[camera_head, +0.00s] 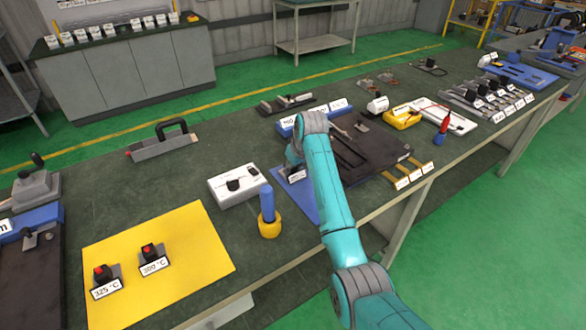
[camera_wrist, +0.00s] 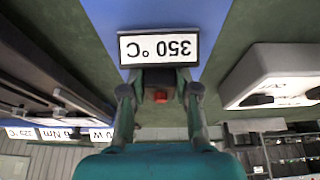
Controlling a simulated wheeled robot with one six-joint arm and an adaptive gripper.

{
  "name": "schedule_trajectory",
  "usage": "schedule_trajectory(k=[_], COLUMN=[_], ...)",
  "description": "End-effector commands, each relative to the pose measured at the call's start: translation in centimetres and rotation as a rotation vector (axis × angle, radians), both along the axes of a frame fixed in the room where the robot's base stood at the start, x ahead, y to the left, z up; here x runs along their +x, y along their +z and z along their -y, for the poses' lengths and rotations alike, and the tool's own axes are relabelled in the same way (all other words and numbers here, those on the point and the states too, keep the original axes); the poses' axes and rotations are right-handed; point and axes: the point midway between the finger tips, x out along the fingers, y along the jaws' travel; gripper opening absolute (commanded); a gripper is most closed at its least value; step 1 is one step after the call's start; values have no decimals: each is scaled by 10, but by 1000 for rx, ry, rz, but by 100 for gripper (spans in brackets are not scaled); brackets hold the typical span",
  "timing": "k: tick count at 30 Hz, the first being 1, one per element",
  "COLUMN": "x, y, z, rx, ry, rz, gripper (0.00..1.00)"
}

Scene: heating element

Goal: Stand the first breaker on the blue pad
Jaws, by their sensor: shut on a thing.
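The blue pad (camera_head: 299,200) lies on the dark green bench, partly hidden behind my arm in the head view. My gripper (camera_wrist: 160,92) is shut on a small dark breaker with a red button (camera_wrist: 160,97) and a white 350 °C label (camera_wrist: 158,47). In the head view its label (camera_head: 297,175) shows over the far part of the pad. The breaker looks upright, but I cannot tell whether its base touches the pad. Two more breakers, labelled 325 °C (camera_head: 106,288) and 300 °C (camera_head: 154,265), stand on a yellow pad (camera_head: 190,235).
A white box (camera_head: 238,186) and a blue-handled tool in a yellow holder (camera_head: 268,215) stand left of the blue pad. A dark fixture (camera_head: 375,150) lies close on its right. A black-handled grey block (camera_head: 165,143) stands farther left. Bare bench lies behind the white box.

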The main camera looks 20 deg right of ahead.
Motion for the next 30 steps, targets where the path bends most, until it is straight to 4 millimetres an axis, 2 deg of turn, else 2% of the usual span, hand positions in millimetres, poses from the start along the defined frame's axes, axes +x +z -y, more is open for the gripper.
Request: schedule_trajectory(k=[12, 13, 15, 25, 30], x=[0, 0, 0, 0, -4], y=[-5, -5, -5, -3, 11], z=[0, 0, 0, 0, 2], rx=[0, 0, 0, 0, 1], ry=[0, 0, 0, 0, 0], rz=[2, 2, 2, 2, 5], gripper=[0, 38, 55, 56, 56])
